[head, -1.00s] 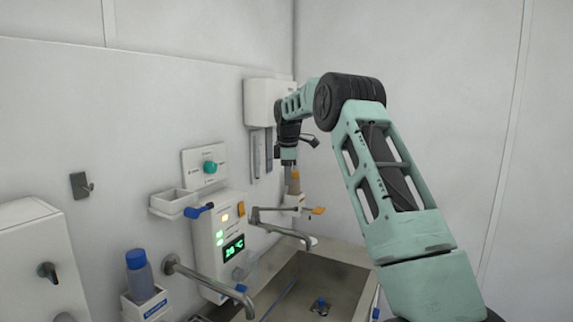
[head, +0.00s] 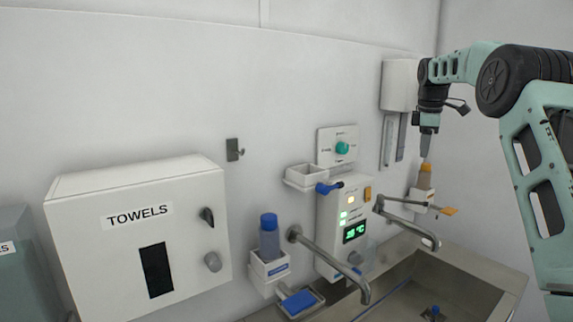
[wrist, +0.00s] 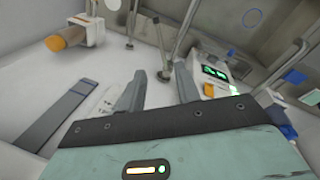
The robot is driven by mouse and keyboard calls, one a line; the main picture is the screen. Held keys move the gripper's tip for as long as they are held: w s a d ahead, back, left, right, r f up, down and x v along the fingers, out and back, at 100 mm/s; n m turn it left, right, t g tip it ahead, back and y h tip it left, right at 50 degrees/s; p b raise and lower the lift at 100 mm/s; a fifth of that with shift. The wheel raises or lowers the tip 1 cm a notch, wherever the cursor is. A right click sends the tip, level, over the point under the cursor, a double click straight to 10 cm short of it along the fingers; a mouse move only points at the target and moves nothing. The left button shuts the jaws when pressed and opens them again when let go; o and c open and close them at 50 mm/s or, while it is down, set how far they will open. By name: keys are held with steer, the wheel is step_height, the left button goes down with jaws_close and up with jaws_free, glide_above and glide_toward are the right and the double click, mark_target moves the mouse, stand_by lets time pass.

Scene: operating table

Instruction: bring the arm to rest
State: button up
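My arm rises at the right of the head view and bends down toward the wall. My gripper (head: 426,143) points downward near the far corner, above the orange-capped bottle (head: 425,176) in its wall holder. In the wrist view, my gripper's two fingers (wrist: 158,88) stand apart with nothing between them. The orange-capped bottle (wrist: 68,40) also shows at the upper left of the wrist view, apart from the fingers.
A steel sink (head: 450,280) with wall taps (head: 330,262) lies below. A control panel with a green display (head: 355,232), a blue-capped bottle (head: 269,238) and a towel box (head: 140,235) line the wall. A white dispenser (head: 398,88) hangs behind my gripper.

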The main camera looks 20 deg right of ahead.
steer(key=s+a+f+m, duration=0.25)
steer(key=a+f, duration=0.25)
steer(key=a, duration=0.5)
steer(key=s+a+f+m, duration=0.2)
steer(key=s+a+f, duration=0.2)
steer(key=a, duration=0.7)
steer(key=s+a+f+m+y, duration=0.1)
steer(key=s+a+f+m, duration=0.1)
steer(key=s+a+f, duration=0.3)
steer(key=s+a+f+m+t, duration=0.1)
steer(key=s+a, duration=0.2)
steer(key=s, duration=0.4)
steer(key=s+a+f+m+y, duration=0.1)
steer(key=s+a+f+m, duration=0.15)
steer(key=s, duration=0.35)
steer(key=s+a+f+n+g+b, duration=0.1)
steer(key=s+a+f+n+b, duration=0.2)
steer(key=s+a, duration=0.4)
steer(key=s+a+f+n+g+b, duration=0.1)
steer(key=s+a+f+n+b, duration=0.2)
steer(key=a, duration=0.9)
steer(key=s+n, duration=0.2)
steer(key=s, duration=0.2)
steer(key=shift+a+g+b, duration=0.15)
steer(key=shift+g+b, duration=0.15)
steer(key=shift+b, duration=0.1)
